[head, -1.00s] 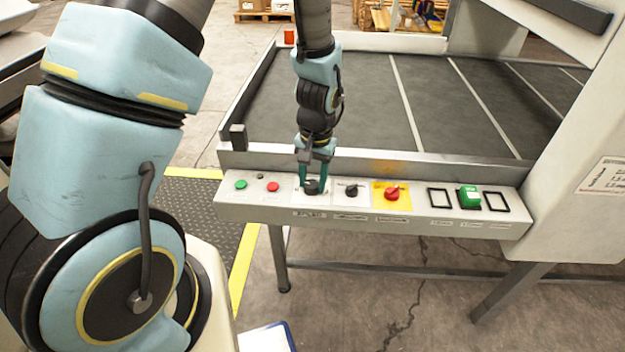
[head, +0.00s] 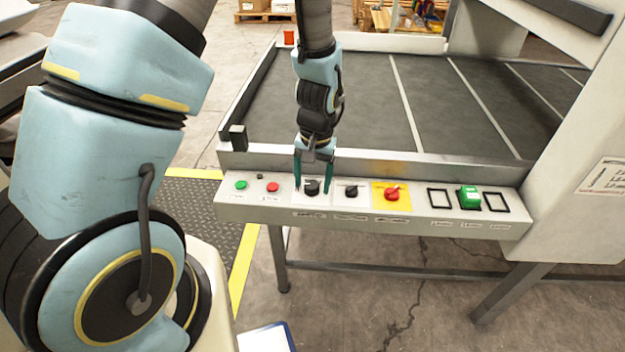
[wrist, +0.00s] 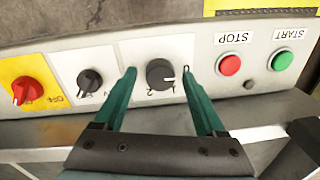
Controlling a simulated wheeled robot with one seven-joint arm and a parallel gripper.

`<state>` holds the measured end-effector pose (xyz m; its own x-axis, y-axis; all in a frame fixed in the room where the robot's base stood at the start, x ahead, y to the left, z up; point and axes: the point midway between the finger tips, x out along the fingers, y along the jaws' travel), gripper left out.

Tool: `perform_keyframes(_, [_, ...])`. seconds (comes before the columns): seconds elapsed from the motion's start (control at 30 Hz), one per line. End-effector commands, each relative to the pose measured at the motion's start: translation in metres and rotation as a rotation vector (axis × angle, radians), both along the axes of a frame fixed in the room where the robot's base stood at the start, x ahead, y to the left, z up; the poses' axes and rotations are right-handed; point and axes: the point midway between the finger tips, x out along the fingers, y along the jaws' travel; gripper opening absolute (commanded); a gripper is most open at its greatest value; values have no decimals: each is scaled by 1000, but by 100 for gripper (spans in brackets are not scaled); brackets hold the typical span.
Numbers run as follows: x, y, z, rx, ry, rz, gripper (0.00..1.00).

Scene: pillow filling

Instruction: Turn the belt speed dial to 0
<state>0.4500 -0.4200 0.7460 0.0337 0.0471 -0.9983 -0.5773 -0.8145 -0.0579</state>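A black dial (head: 312,187) on a white plate sits on the sloped control panel, third from the left in the head view. It also shows in the wrist view (wrist: 160,74), with a light pointer mark on its right side and small figures around it. My gripper (head: 313,190) is open over this dial. In the wrist view, one green finger stands on each side of the dial, with a visible gap on both sides.
A smaller black knob (head: 351,190) and a red knob on a yellow plate (head: 392,194) are to the right. Green (head: 240,185) and red (head: 272,187) buttons are to the left. A green block (head: 469,196) sits farther right. The belt (head: 350,100) lies behind the panel.

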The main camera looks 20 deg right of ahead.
Motion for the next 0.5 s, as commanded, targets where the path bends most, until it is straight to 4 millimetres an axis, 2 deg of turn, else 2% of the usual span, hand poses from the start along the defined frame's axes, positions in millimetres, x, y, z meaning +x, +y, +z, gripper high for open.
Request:
perform_keyframes(0.3, [0,0,3,-1,-1,-1,76])
perform_keyframes(0.5, [0,-2,27,-4,-3,-1,76])
